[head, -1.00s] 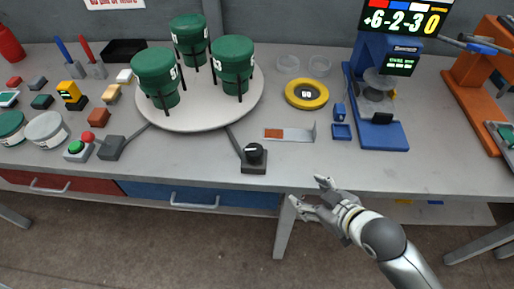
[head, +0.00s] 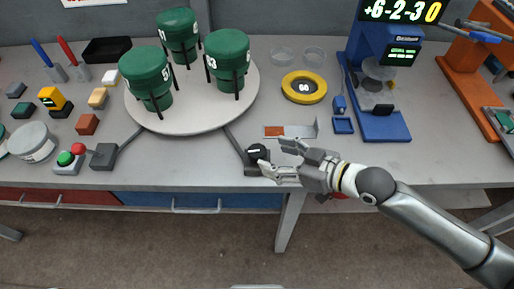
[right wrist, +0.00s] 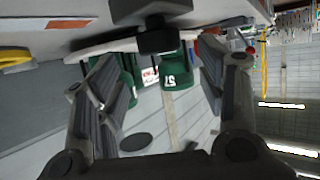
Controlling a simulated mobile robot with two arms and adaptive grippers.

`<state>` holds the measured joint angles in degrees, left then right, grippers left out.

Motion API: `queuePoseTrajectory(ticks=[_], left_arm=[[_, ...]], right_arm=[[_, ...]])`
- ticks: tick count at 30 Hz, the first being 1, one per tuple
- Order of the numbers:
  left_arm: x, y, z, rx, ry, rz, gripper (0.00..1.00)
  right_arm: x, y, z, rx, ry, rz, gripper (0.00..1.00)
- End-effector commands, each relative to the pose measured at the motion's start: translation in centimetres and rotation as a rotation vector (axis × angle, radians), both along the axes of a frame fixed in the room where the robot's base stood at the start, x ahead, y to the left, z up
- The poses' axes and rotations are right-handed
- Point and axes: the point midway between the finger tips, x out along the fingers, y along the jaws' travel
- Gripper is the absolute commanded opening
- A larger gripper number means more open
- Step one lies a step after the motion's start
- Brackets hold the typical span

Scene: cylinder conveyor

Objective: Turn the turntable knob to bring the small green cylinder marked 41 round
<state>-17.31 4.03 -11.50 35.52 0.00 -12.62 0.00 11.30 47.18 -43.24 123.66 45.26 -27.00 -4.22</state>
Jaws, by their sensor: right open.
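The turntable (head: 190,125) is a round pale plate on the bench carrying three green lidded cylinders, at the left (head: 147,80), back (head: 178,35) and right (head: 228,60). Their white numbers show partly; I cannot surely read 41 on any. The black turntable knob (head: 257,152) with a white line sits on a dark box at the bench's front edge. My right gripper (head: 273,156) is open, just right of the knob, its fingers pointing at it. In the right wrist view the dark knob (right wrist: 158,36) shows ahead between the open fingers (right wrist: 160,68). My left gripper is not in view.
A small metal bracket with an orange strip (head: 290,131) lies just behind my right gripper. A yellow ring (head: 304,87) and a blue stand (head: 380,120) are farther back right. Button boxes (head: 70,160) and small blocks crowd the left.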

Motion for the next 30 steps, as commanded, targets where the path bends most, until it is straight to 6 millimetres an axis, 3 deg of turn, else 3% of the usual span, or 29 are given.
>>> queuePoseTrajectory(ticks=[12, 26, 30], left_arm=[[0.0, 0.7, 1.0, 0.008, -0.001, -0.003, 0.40], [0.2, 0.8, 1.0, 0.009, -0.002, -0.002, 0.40], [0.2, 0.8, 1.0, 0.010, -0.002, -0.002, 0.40]], right_arm=[[3.0, 4.4, -2.1, 0.001, -0.001, 0.000, 0.64], [3.5, 5.1, -2.6, -0.001, 0.000, 0.000, 0.64], [3.5, 5.1, -2.6, -0.001, 0.000, 0.000, 0.47]])
